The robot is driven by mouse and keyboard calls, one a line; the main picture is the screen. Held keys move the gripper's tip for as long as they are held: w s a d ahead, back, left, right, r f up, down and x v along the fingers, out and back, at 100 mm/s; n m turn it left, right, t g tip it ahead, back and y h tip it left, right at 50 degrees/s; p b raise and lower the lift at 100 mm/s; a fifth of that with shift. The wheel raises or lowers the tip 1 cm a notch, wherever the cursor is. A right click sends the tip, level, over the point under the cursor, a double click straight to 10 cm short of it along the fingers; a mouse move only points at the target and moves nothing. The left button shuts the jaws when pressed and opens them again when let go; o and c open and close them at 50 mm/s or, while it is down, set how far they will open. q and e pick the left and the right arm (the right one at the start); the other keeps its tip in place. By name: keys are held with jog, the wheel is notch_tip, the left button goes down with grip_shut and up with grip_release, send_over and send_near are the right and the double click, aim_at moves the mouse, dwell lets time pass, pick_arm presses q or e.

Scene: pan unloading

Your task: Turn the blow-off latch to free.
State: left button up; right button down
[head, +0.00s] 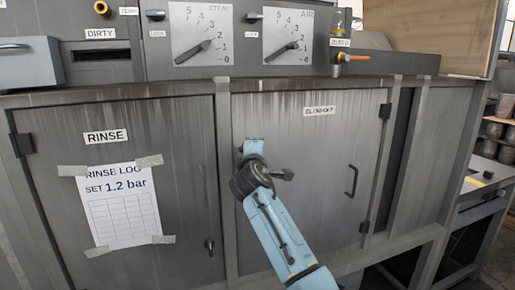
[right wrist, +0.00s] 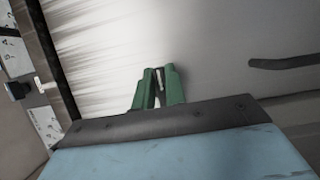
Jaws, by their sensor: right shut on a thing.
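The door labelled BLOW-OFF (head: 320,150) is closed, with hinges on its right side. My right gripper (head: 252,148) is against the upper left part of this door. In the right wrist view its green fingers (right wrist: 158,84) are closed around a narrow dark piece, which I take to be the blow-off latch (right wrist: 158,92). Most of the latch is hidden by the fingers and the gripper body, so its angle cannot be told. My left gripper is not in view.
A dark bar handle (head: 352,181) stands out on the right of the same door. The RINSE door (head: 180,150) at the left carries a paper log (head: 120,205) and its own latch (head: 209,245). Gauges and an orange-handled BLEED valve (head: 352,57) are above.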

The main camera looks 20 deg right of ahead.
jog(key=shift+a+f, duration=0.2)
jog(key=shift+a, duration=0.2)
jog(key=c, duration=1.4)
grip_release()
jog(key=shift+a+r, duration=0.1)
jog(key=shift+c, duration=0.2)
jog(key=shift+r, duration=0.3)
jog(key=shift+w+d+f, duration=0.1)
jog(key=shift+d+f, duration=0.1)
jog(key=shift+d, duration=0.05)
jog(key=b+v, duration=0.1)
jog(key=v, duration=1.2)
